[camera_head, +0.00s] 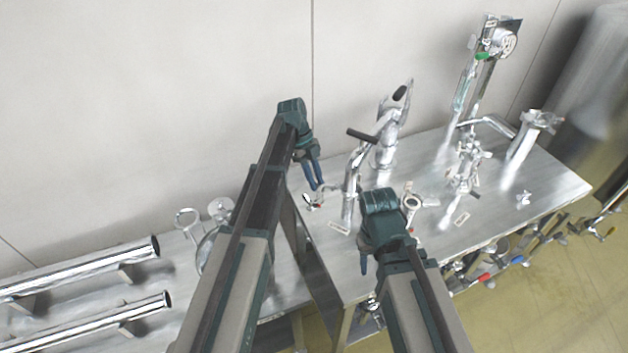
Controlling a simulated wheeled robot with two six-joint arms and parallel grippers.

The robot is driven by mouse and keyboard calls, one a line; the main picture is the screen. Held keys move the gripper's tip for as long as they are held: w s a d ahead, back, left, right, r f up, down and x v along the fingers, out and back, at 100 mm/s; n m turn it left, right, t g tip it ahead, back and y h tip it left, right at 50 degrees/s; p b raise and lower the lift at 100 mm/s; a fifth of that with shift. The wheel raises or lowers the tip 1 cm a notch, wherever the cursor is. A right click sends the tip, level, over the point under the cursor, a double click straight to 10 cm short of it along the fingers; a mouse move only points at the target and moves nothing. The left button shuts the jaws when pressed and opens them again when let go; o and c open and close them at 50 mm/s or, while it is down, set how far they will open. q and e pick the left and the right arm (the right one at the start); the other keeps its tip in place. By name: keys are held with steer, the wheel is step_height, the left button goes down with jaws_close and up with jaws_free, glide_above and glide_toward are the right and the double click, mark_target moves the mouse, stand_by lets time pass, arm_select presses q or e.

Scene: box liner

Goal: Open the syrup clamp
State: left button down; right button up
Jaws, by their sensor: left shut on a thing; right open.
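My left gripper (317,187) points down over the left end of the right-hand steel table, its blue fingers close together. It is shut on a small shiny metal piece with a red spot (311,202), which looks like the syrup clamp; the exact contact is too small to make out. A small label (340,227) lies on the table in front of it. My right gripper (364,264) hangs at the table's front edge, open and apart from any fitting I can see; its own wrist hides much of it.
A steel pipe fitting with a black handle (351,190) stands right of my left gripper, with another (388,140) behind. Taller metal equipment (478,75) stands further right. Several valves with coloured handles (487,281) hang along the front edge. Two steel tubes (85,272) lie left.

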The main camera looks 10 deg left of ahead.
arm_select(q)
steer(key=shift+w, duration=0.1)
stand_by(0.5)
steer(key=c, duration=1)
jaws_free()
steer(key=p+v, duration=1.2)
steer(key=v, duration=0.1)
steer(key=shift+w+a+r+p, duration=0.1)
steer(key=shift+r+p, duration=0.25)
steer(key=shift+r, duration=0.05)
